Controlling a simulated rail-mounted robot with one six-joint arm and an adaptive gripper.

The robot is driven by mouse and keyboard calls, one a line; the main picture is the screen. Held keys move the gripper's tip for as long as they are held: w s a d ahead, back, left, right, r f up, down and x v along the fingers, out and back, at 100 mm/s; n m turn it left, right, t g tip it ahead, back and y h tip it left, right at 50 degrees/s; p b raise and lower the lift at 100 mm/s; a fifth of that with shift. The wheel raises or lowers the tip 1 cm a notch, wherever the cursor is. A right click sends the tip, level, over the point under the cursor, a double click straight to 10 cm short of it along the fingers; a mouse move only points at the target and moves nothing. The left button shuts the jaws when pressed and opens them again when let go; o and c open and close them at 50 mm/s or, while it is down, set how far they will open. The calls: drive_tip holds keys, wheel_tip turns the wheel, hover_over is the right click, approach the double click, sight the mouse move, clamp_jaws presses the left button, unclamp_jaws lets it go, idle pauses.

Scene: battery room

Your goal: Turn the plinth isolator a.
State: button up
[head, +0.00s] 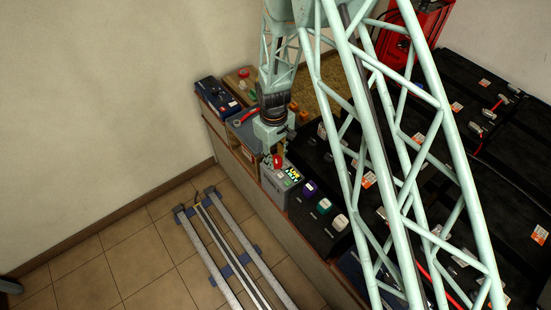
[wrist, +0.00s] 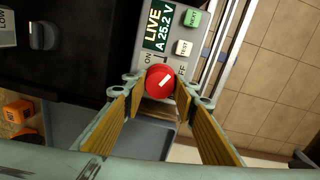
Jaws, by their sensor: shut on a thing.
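The plinth isolator a is a red round knob (wrist: 159,81) on a grey panel (wrist: 150,50), with a white mark slanting toward the upper right. ON is printed to its upper left and OFF, partly hidden, to its right. The lit display (wrist: 158,26) beside it reads LIVE A 25.2 V. My gripper (wrist: 158,88) has its two fingers on either side of the knob and is shut on it. In the head view, the knob (head: 278,161) shows red just under my gripper (head: 272,146), at the end of the grey plinth box (head: 276,187).
A green button (wrist: 192,18) and a white TEST button (wrist: 184,47) sit on the panel. A dark unit with a black knob (wrist: 42,36) stands alongside. A grey tray (wrist: 145,139) lies close below the fingers. Black batteries (head: 500,85) fill the right side. Tiled floor (head: 135,260) is open at left.

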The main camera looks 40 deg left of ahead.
sight(276, 160)
drive_tip(key=n, duration=0.5)
drive_tip(key=shift+n, duration=0.3)
idle(0.5)
drive_tip(key=o, duration=0.8)
drive_tip(key=shift+s, duration=0.1)
drive_tip(key=shift+o, duration=0.2)
wheel_tip(276, 160, up, 12)
drive_tip(key=shift+s, duration=0.15)
idle(0.3)
idle(0.4)
drive_tip(key=shift+d, duration=0.15)
